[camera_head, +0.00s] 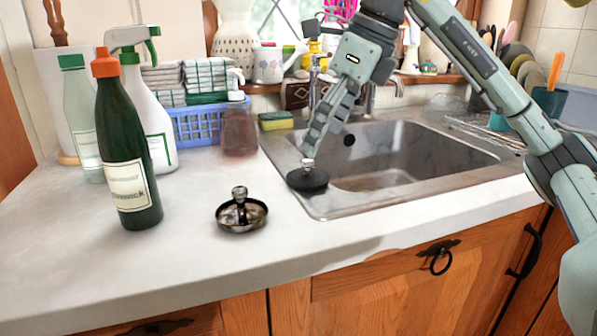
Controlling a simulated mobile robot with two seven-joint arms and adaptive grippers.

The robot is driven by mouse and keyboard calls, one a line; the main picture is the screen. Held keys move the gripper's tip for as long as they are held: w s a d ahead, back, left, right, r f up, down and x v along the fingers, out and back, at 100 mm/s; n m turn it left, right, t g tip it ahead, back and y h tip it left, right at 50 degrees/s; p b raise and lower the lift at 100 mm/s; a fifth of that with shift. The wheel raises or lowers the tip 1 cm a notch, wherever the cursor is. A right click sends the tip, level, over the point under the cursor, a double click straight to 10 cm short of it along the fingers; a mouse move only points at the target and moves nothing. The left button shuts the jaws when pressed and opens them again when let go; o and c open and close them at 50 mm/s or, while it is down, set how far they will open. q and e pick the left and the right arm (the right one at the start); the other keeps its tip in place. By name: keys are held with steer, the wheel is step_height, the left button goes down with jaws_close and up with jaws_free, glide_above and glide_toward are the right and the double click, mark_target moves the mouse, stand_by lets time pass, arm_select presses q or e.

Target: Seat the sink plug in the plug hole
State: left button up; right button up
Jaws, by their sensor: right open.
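The sink plug (307,182), a black disc with a small metal knob on top, is at the near left corner of the steel sink (400,192). It overlaps the rim in the picture, and I cannot tell whether it rests there. My right gripper (311,151) reaches down from above, fingertips at the knob. It is open, though its fingers look close together from here. A dark round hole (348,140) shows on the sink's back wall. No plug hole is clearly visible in the basin floor. My left gripper is not in view.
A metal strainer-like dish with a knob (241,217) sits on the counter left of the sink. A dark green bottle (127,160) and spray bottle (150,110) stand farther left. A blue basket (200,124) and sponge (276,121) are behind. The front counter is clear.

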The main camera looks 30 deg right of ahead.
mark_target(308, 159)
steer(key=shift+w+a+f, duration=0.1)
steer(key=shift+f, duration=0.45)
steer(key=x, duration=0.2)
steer(key=w+x, duration=0.1)
steer(key=x, duration=0.2)
steer(key=shift+w, duration=0.1)
steer(key=c, duration=1.2)
steer(key=shift+r, duration=0.15)
steer(key=shift+c, duration=0.2)
